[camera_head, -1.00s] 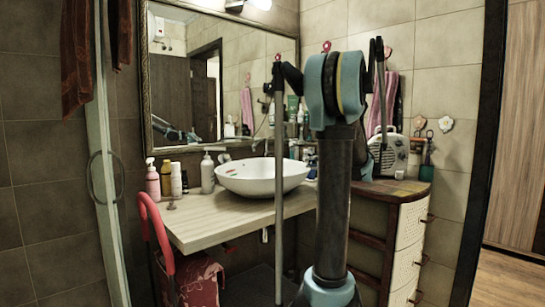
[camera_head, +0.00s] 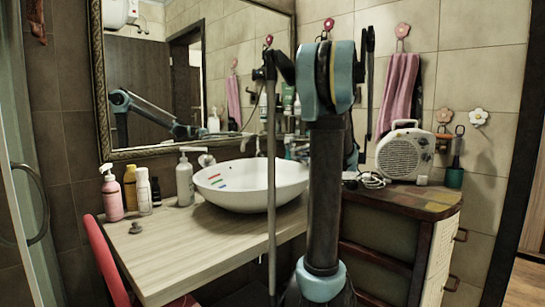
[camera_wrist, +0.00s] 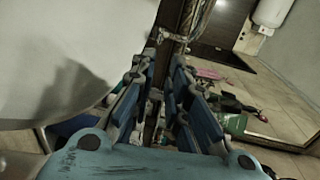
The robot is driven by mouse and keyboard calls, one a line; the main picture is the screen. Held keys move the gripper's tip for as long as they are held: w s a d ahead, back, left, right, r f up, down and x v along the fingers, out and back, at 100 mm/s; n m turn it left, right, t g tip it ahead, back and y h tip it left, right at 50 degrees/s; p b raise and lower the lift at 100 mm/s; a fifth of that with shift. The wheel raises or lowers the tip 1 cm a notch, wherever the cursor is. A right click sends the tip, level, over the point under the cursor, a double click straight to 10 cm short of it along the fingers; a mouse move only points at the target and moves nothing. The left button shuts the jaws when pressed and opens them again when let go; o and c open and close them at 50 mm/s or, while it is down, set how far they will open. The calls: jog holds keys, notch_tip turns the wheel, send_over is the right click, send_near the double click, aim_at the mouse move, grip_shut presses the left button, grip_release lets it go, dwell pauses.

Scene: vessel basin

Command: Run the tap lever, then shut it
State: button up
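The white oval basin (camera_head: 245,190) sits on the wood-look counter left of my arm in the head view; it also fills the upper left of the wrist view (camera_wrist: 60,50). A small metallic fitting at the basin's back left (camera_head: 206,160) may be part of the tap; its lever cannot be made out. In the wrist view a metal fitting (camera_wrist: 174,38) lies beyond the fingertips, apart from them, near the mirror's edge. My gripper (camera_wrist: 165,62) has its two blue-padded fingers apart, with nothing between them. In the head view my arm hides the gripper.
A pink bottle (camera_head: 112,196), a white pump bottle (camera_head: 186,180) and other bottles stand left of the basin. A beige radio (camera_head: 404,156) sits on the wooden cabinet (camera_head: 405,203) at right. A framed mirror (camera_head: 200,65) is behind. The counter's front left (camera_head: 180,245) is mostly clear.

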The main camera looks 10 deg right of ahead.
jog(key=x, duration=1.6)
jog(key=shift+w, duration=0.25)
